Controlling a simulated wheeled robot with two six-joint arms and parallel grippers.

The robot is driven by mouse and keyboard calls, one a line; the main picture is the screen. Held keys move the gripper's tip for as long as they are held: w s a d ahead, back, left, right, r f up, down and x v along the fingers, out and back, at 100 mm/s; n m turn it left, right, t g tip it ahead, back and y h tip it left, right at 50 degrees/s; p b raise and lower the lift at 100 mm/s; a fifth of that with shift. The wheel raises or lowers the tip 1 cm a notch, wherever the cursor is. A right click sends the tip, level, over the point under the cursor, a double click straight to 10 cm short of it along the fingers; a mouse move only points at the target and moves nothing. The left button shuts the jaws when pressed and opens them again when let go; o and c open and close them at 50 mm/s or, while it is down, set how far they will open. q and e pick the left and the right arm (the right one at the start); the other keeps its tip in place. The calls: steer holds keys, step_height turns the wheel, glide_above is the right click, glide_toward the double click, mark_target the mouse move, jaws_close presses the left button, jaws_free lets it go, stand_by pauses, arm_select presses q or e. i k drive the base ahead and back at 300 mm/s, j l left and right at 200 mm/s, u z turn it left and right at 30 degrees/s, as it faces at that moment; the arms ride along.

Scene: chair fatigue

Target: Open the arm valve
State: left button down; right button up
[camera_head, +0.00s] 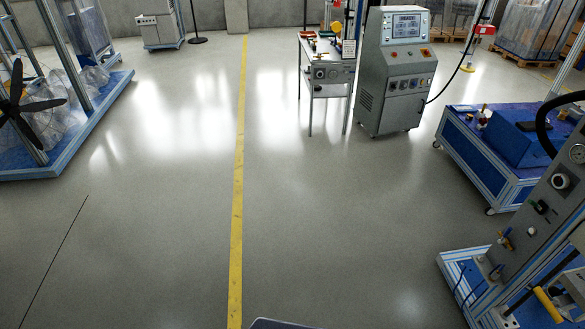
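A grey control panel (545,215) leans at the right edge, on a machine with a blue and aluminium frame. It carries a small brass valve with a blue handle (505,238) and a second small valve (495,272) lower down. A green switch (541,207), a dark round knob (560,181) and a gauge (577,153) are higher on the panel. No label is readable, so I cannot tell which valve is the arm valve or whether either is open. Neither of my grippers is in view.
A blue-topped cart (500,177) stands behind the panel. A grey console with a screen (396,75) and a small bench (327,52) are farther back. A blue-framed rig with a fan (120,85) stands left. The floor around the yellow line (238,170) is clear.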

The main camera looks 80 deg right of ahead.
mark_target(505, 235)
steer(key=z, duration=3.8)
steer(key=i+z, duration=0.15)
steer(key=z, duration=0.15)
steer(key=i+z, duration=0.15)
steer(key=z, duration=0.2)
steer(key=i+j, duration=0.15)
steer(key=i, duration=0.35)
